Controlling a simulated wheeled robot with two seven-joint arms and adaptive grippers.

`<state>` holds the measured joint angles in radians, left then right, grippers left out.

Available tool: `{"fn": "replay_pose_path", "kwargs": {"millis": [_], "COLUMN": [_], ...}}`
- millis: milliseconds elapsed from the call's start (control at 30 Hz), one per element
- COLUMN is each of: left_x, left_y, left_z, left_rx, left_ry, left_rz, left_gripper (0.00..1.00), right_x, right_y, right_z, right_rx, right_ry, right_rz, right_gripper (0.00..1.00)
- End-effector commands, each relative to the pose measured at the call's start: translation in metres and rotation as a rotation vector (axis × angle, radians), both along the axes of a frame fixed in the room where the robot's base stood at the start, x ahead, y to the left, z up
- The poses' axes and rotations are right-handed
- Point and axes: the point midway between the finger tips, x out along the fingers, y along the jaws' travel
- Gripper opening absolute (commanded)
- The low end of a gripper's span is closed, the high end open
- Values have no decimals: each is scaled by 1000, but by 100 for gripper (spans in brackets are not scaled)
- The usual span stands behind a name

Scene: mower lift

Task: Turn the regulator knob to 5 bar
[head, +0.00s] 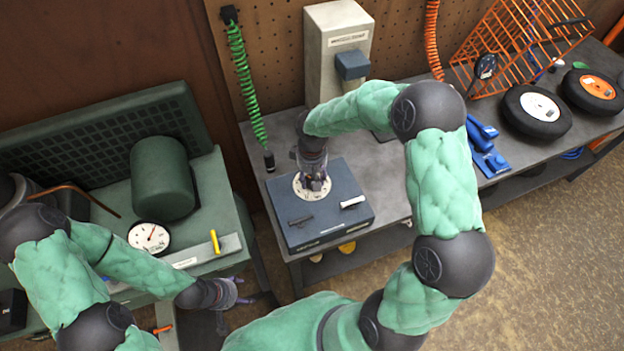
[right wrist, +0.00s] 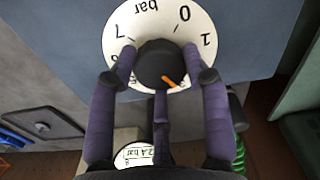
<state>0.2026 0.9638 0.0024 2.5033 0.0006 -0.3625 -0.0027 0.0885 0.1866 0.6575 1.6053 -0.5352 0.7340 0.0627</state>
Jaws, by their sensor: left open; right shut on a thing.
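The regulator is a blue-grey box (head: 345,222) on the bench in the head view, with a white round dial (head: 300,188) on top. My right gripper (head: 314,184) reaches down onto the dial and hides the knob there. In the right wrist view its purple fingers close around the black knob (right wrist: 154,60). The knob's orange pointer (right wrist: 169,82) points toward the lower right. On the white dial face (right wrist: 188,35) I read 7, bar, 0 and 1; the lower numbers are mostly covered. A white readout (right wrist: 134,153) seems to show 2.4 bar. My left gripper (head: 232,293) is open and empty, lower left.
A green compressor with a tank (head: 162,178) and a round gauge (head: 150,236) stands at left. A green coiled hose (head: 242,75) hangs behind the box. Blue tools (head: 484,145), wheels (head: 532,110) and an orange rack (head: 520,45) occupy the bench's right.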

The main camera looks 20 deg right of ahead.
Motion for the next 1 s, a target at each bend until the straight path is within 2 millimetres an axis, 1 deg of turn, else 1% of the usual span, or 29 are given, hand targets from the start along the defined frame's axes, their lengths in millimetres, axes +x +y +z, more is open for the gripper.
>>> {"fn": "replay_pose_path", "kwargs": {"millis": [33, 300, 1000], "left_x": [0, 0, 0], "left_y": [0, 0, 0], "left_z": [-5, -18, -46], "left_rx": [0, 0, 0], "left_ry": [0, 0, 0], "left_rz": [0, 0, 0], "left_gripper": [70, 70, 70], "right_x": [0, 0, 0], "right_y": [0, 0, 0], "right_z": [-2, -2, -2], "right_rx": [0, 0, 0], "right_ry": [-1, -1, -1], "right_rz": [-42, -299, -962], "right_gripper": [16, 16, 16]}}
